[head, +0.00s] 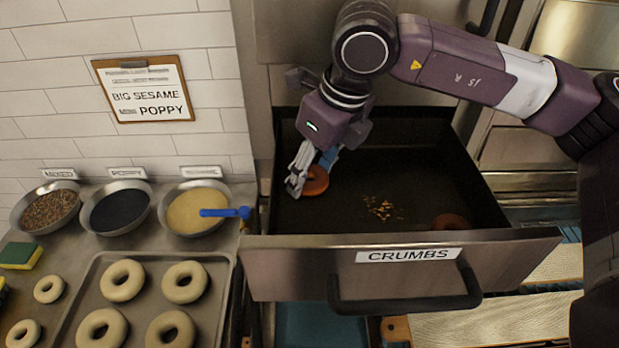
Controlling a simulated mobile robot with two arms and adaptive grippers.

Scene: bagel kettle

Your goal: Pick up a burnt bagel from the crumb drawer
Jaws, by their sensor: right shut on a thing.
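The crumb drawer (262,258) is pulled open, with a label reading CRUMBS on its front. My right gripper (309,178) reaches down into its left part and is shut on a brown-orange bagel (317,183). The fingers cover part of this bagel; I cannot tell whether it touches the drawer floor. A second dark brown bagel (450,222) lies at the drawer's front right, partly hidden by the front panel. My left gripper is not in view.
Loose crumbs (383,209) lie on the drawer floor. The drawer handle (405,303) sticks out in front. On the left counter are a tray (222,262) of pale bagels, several bowls of toppings, a blue-handled tool (225,212) and a sponge (20,255).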

